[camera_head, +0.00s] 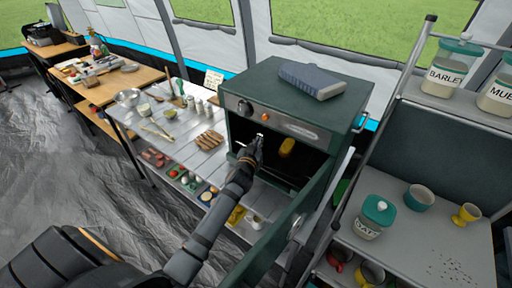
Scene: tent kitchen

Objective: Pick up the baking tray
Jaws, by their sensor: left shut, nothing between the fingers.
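No tray can be made out clearly in there. A yellow-orange piece (287,147) shows inside, just right of my left gripper. My left gripper (260,140) is at the oven's opening, below the knobs, and looks shut and empty. It is apart from the slab on top. My right gripper is not in view.
A metal table (185,145) left of the oven holds jars, utensils and bread, with food bins below. A shelf rack (425,245) with jars, cups and bowls stands at right. The open door limits room between them. Grey floor (50,170) at left is clear.

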